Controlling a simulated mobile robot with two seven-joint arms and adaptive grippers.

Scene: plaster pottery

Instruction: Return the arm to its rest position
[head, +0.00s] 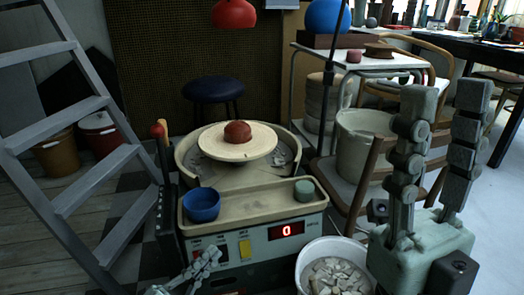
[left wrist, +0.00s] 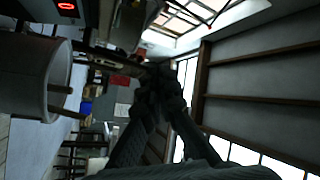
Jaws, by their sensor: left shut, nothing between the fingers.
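My left gripper (head: 212,256) shows low in the head view, at the bottom edge in front of the pottery wheel's control box. It is shut and empty. In the left wrist view its fingers (left wrist: 162,80) come together, with nothing between them. My right gripper (head: 446,95) stands large at the right of the head view, fingers pointing up and well apart. It is open and empty. The left arm behind the gripper is mostly out of the head view.
The pottery wheel (head: 215,143) carries a reddish clay lump (head: 237,134). Its tray (head: 240,207) holds a blue bowl (head: 201,205) and a green block (head: 304,190). A white bucket of shards (head: 308,250) stands close right of my left gripper. A grey ladder (head: 98,180) leans at left.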

